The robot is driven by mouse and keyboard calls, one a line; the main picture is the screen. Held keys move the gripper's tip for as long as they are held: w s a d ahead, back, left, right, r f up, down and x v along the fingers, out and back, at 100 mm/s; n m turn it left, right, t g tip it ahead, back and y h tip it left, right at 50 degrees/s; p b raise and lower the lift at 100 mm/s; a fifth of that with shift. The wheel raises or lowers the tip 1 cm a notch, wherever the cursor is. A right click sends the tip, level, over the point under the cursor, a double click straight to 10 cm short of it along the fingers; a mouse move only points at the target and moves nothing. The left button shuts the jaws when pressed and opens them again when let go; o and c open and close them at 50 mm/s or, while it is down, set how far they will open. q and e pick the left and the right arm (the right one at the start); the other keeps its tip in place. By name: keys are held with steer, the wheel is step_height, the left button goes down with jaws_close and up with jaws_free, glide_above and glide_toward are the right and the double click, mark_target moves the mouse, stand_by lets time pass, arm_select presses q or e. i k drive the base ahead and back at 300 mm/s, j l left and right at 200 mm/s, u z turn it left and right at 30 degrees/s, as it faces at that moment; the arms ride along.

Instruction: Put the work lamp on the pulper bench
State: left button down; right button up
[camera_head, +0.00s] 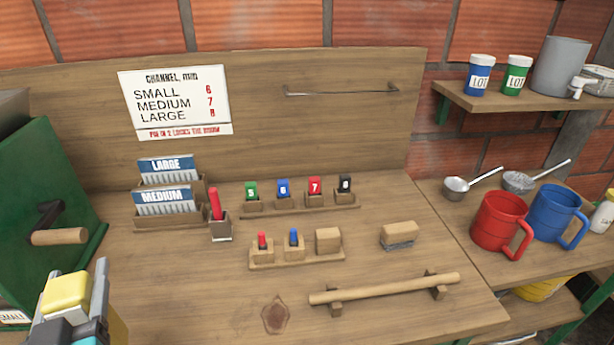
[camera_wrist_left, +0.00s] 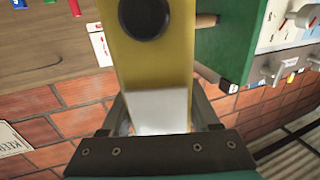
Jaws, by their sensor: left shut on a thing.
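My left gripper (camera_head: 75,290) is at the lower left of the head view, in front of the green machine. It is shut on a yellow block-shaped thing, which I take to be the work lamp (camera_head: 68,291). In the left wrist view the lamp (camera_wrist_left: 155,65) is a long yellow body with a black round spot and a pale, shiny patch between the fingers. The wooden pulper bench (camera_head: 190,290) fills the middle of the head view. The lamp is at the bench's front left; I cannot tell its height over it. My right gripper is not in view.
A green machine (camera_head: 40,190) with a wooden handle (camera_head: 60,237) stands at the left. Card holders (camera_head: 168,222), coloured peg racks (camera_head: 300,204), a brush (camera_head: 398,236) and a wooden bar (camera_head: 385,288) occupy the bench. Red (camera_head: 498,220) and blue (camera_head: 555,212) mugs stand right. The front-left bench top is bare.

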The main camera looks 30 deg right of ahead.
mark_target(412, 217)
steer(key=k+l, duration=0.2)
steer(key=l, duration=0.15)
steer(key=k+l, duration=0.15)
steer(key=l, duration=0.2)
steer(key=k+l, duration=0.2)
steer(key=l, duration=0.2)
steer(key=i+l, duration=0.1)
steer(key=l, duration=0.35)
steer(key=i+l+z, duration=0.1)
steer(key=l, duration=0.3)
steer(key=i+l, duration=0.1)
steer(key=l, duration=0.35)
steer(key=i+l+z, duration=0.1)
steer(key=l, duration=0.3)
steer(key=i+l, duration=0.15)
